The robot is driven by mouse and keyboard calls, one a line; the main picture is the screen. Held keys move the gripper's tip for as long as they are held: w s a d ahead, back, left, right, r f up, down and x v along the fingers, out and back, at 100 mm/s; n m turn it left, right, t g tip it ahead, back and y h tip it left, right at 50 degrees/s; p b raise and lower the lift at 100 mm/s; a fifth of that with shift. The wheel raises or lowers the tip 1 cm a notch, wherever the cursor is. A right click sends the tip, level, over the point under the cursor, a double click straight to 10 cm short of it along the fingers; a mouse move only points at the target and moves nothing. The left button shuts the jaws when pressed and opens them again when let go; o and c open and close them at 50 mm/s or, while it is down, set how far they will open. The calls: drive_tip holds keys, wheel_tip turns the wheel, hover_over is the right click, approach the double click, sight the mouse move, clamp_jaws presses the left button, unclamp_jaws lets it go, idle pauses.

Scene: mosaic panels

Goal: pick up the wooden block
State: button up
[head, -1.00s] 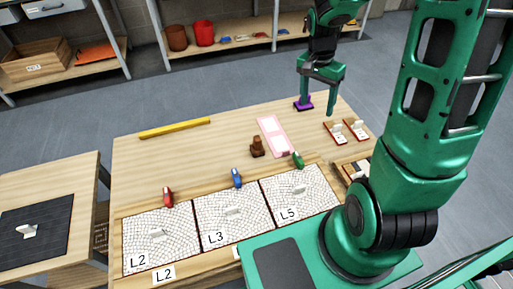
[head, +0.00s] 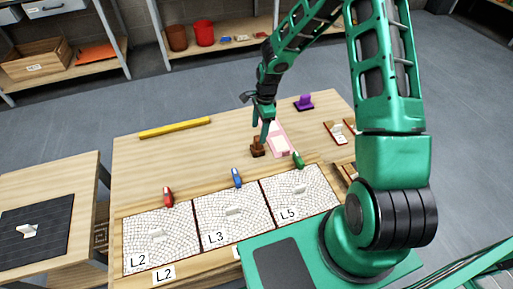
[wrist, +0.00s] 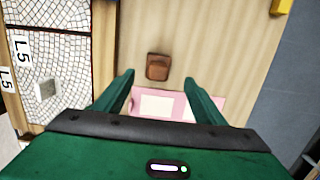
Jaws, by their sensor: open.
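The wooden block (head: 257,150) is small and dark brown, with a narrower upper part. It stands on the table behind the L5 and L3 panels, beside the pink sheet. In the wrist view the block (wrist: 158,67) shows between and just beyond the fingertips. My gripper (head: 261,130) is open and empty, pointing down over the block. In the wrist view my gripper (wrist: 160,78) has its two fingers spread well apart, on either side of the block. I cannot tell the exact height gap between the fingertips and the block.
The pink sheet (head: 282,146) lies right beside the block. A green clamp-like piece (head: 298,160) and a blue one (head: 237,178) stand at the panels' back edge. A purple piece (head: 304,103) and yellow bar (head: 175,128) lie farther back. The table left of the block is clear.

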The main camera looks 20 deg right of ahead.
sight(256, 144)
drive_tip(key=f, duration=0.3)
drive_tip(key=a+f, duration=0.1)
drive_tip(key=f, duration=0.5)
drive_tip(key=shift+s+a, duration=0.15)
drive_tip(key=shift+s, duration=0.05)
drive_tip(key=c, duration=1.1)
